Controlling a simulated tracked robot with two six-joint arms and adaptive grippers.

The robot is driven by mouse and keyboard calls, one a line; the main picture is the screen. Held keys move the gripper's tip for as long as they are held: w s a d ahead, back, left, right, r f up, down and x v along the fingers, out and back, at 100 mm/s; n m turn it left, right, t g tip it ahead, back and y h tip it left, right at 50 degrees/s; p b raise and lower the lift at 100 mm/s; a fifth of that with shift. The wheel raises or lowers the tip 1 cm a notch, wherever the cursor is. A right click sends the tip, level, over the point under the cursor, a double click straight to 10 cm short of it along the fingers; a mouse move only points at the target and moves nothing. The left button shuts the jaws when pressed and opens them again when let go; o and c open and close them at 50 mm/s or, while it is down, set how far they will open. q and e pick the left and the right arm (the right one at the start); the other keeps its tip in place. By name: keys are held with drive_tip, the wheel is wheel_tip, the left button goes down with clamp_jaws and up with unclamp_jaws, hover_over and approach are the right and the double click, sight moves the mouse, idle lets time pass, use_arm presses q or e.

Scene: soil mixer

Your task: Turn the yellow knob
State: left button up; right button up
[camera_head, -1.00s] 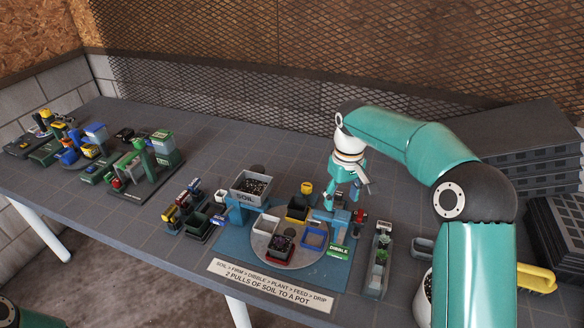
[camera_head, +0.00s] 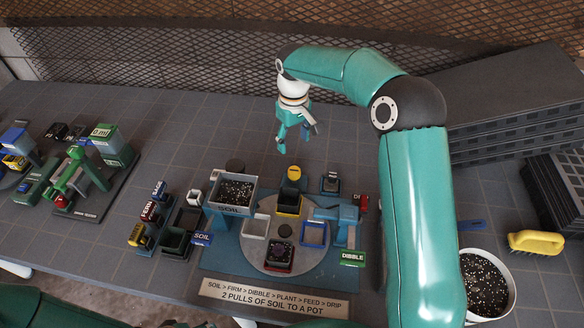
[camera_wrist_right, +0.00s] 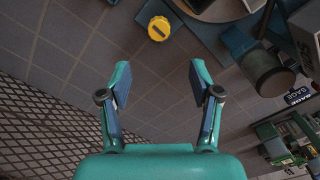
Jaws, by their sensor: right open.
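The yellow knob (camera_head: 294,173) is a short round knob at the back edge of the blue base, behind the round turntable. In the right wrist view the yellow knob (camera_wrist_right: 159,28) shows from above with a dark slot or bar on its top. It lies beyond the fingertips, roughly centred between them. My right gripper (camera_head: 295,142) points down above the table behind the knob, apart from it. In its wrist view the right gripper (camera_wrist_right: 160,78) has its fingers spread with nothing between them. My left gripper is not in view.
The turntable (camera_head: 268,258) carries several small pots. A soil hopper (camera_head: 237,192) stands left of the knob and a blue dibble press (camera_head: 345,215) to its right. A small dark device (camera_head: 331,182) sits right of the knob. The table behind is clear.

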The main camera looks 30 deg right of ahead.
sight(294, 170)
wheel_tip(294, 170, down, 13)
drive_tip(key=shift+d+p, duration=0.1)
drive_tip(key=shift+p, duration=0.8)
drive_tip(key=shift+c, duration=0.2)
drive_tip(key=c, duration=1.1)
